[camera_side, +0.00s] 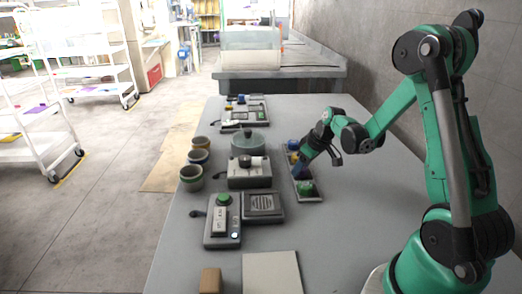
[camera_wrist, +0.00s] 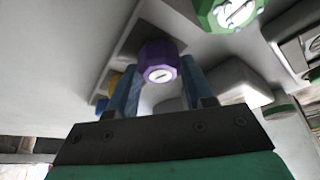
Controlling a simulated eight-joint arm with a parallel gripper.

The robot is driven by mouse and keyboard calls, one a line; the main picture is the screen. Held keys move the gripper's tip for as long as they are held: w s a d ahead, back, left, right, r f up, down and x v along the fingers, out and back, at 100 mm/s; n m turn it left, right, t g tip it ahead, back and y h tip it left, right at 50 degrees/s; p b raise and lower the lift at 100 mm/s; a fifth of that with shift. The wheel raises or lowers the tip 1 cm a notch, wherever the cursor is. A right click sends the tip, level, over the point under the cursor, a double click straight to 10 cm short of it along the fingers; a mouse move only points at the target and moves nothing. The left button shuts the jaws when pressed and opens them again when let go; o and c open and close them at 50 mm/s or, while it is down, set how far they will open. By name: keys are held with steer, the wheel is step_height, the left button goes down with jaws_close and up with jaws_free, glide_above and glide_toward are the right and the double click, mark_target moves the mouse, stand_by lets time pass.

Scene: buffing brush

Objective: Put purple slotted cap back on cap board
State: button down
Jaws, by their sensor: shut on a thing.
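The purple slotted cap (camera_wrist: 158,62) is between my gripper's blue fingers, its pale slotted face toward the wrist camera. My gripper (camera_wrist: 160,80) is shut on it. In the side view my gripper (camera_side: 301,168) is low over the cap board (camera_side: 316,181), and the purple cap is mostly hidden by the fingers. The board is a narrow dark strip with a green cap (camera_side: 306,188) at its near end and a blue cap (camera_side: 292,144) at its far end. I cannot tell whether the purple cap touches the board.
Several cups (camera_side: 191,178) line the left table edge. The table right of the board is clear.

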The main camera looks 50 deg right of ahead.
steer(key=shift+f, duration=0.1)
steer(key=shift+c, duration=1.7)
jaws_free()
steer(key=v, duration=1.2)
steer(key=s+a+r+t, duration=0.1)
steer(key=s+a+t, duration=0.1)
steer(key=a, duration=1.7)
steer(key=shift+t, duration=0.3)
steer(key=shift+a+r, duration=0.1)
steer(key=shift+r, duration=0.05)
